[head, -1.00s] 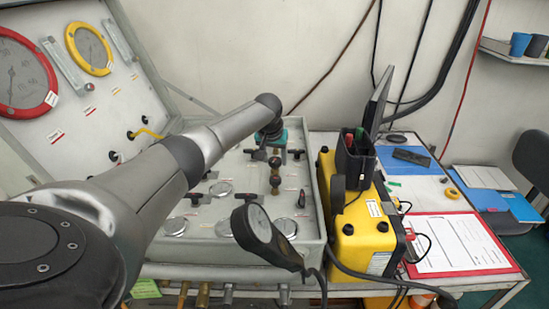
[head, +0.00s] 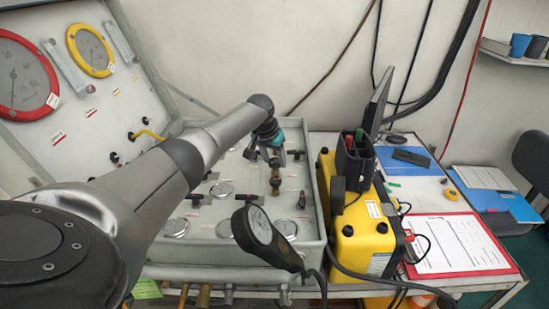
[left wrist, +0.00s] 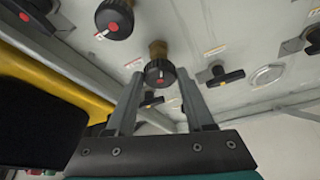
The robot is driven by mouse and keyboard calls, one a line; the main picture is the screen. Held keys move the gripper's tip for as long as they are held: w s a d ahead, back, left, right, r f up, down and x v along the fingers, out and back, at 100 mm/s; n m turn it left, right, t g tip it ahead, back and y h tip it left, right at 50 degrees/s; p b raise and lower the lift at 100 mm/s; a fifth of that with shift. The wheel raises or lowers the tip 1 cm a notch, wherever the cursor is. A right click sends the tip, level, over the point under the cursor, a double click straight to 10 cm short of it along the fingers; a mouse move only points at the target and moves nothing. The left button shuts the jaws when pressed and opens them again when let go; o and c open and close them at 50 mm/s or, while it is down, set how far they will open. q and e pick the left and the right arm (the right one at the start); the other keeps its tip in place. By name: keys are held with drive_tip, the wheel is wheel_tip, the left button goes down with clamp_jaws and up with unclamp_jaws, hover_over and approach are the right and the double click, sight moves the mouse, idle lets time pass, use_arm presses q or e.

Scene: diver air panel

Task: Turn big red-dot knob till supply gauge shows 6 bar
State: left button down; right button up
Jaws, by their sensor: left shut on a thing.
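In the left wrist view, a black ribbed knob with a red dot (left wrist: 160,73) sits on a brass stem. My left gripper (left wrist: 160,80) is shut on this knob, one finger at each side. In the head view the same gripper (head: 272,157) reaches down over the middle of the panel, partly covering the knob. A second red-dot knob (left wrist: 115,18) is close by in the wrist view. A large red-rimmed gauge (head: 22,75) is on the raised lid at the left edge. Its reading is too small to tell. My right gripper is not seen.
A yellow-rimmed gauge (head: 90,50) is beside the red one. A black hand-held gauge (head: 265,235) stands out at the panel's front. A yellow case (head: 358,225) stands right of the panel, and a red clipboard (head: 460,245) lies farther right. Several black-handled valves surround the knobs.

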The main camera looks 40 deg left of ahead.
use_arm(q)
drive_tip(key=shift+a+m+h+b, duration=0.1)
drive_tip(key=shift+m+h+b, duration=0.3)
drive_tip(key=shift+m, duration=0.7)
drive_tip(key=shift+c, duration=1.4)
unclamp_jaws()
drive_tip(key=p+v, duration=0.1)
drive_tip(key=v, duration=1.4)
drive_tip(key=shift+s, duration=0.25)
drive_tip(key=shift+o, duration=0.4)
